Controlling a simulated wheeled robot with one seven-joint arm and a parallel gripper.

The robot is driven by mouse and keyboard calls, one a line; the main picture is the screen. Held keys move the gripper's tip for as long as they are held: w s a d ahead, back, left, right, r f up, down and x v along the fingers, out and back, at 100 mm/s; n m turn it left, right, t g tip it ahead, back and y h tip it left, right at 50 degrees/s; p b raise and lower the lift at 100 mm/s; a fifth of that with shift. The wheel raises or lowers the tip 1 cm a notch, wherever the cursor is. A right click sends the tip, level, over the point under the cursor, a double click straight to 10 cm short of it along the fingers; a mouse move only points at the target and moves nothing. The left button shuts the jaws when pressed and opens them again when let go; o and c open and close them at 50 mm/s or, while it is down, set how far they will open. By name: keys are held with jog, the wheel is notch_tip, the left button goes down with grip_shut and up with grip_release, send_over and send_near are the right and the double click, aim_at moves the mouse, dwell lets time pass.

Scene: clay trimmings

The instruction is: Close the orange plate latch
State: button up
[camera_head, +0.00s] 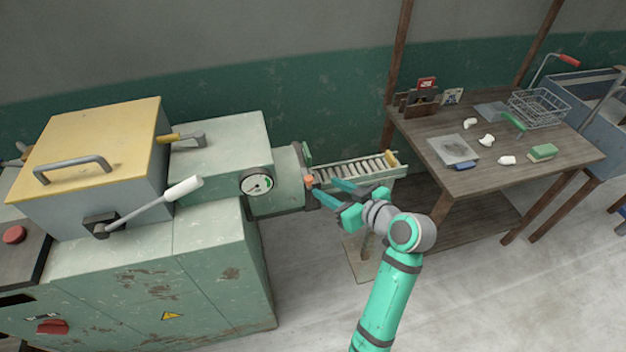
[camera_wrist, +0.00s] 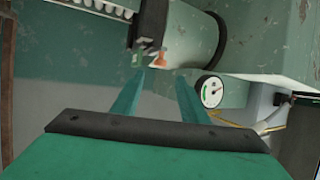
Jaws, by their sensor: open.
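The orange plate latch (camera_head: 309,182) is a small orange piece on the end of the machine's barrel (camera_head: 278,185), beside the roller conveyor. It also shows in the wrist view (camera_wrist: 159,58), just beyond my fingertips. My gripper (camera_head: 324,189) is open and empty, with its teal fingers pointing left toward the latch. In the wrist view my gripper (camera_wrist: 168,78) has the latch slightly ahead and left of the gap between its fingers. A gap seems to remain between the fingers and the latch. I cannot tell the latch's exact position on the plate.
The green machine (camera_head: 160,260) with a gauge (camera_head: 257,184) and a white-handled lever (camera_head: 183,189) stands at left. The roller conveyor (camera_head: 350,171) lies behind my gripper. A wooden table (camera_head: 560,170) with several small items stands at right. Floor in front is clear.

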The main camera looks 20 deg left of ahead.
aim_at(310, 178)
jog(key=x, duration=0.8)
jog(key=shift+w+a, duration=0.15)
grip_shut()
